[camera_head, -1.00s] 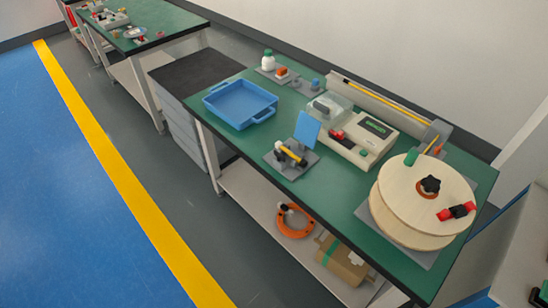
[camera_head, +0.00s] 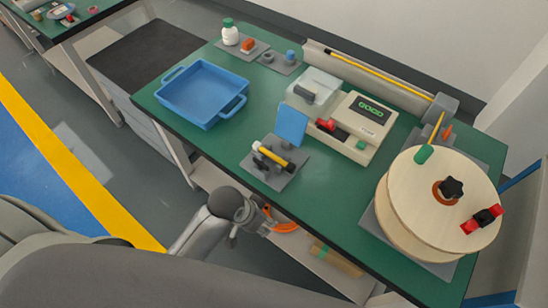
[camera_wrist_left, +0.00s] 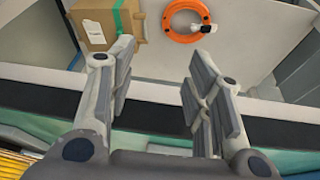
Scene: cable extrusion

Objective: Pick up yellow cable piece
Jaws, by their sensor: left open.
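A thin yellow cable (camera_head: 380,76) lies in a long grey trough along the back of the green bench. A short yellow piece (camera_head: 274,156) with a white end lies across a dark holder on a grey plate in front of the small blue panel; I cannot tell which is the named piece. My left gripper (camera_head: 258,216) is in front of the bench's front edge, apart from both. In the left wrist view its two fingers (camera_wrist_left: 160,62) are spread, with nothing between them. My right gripper is not in view.
A blue tray (camera_head: 202,93) is at the bench's left. A beige device (camera_head: 350,120) with a display stands mid-bench, and a wooden reel (camera_head: 420,205) at right. An orange ring (camera_wrist_left: 168,22) and a cardboard box (camera_wrist_left: 95,22) show beyond the fingers. The bench's front strip is clear.

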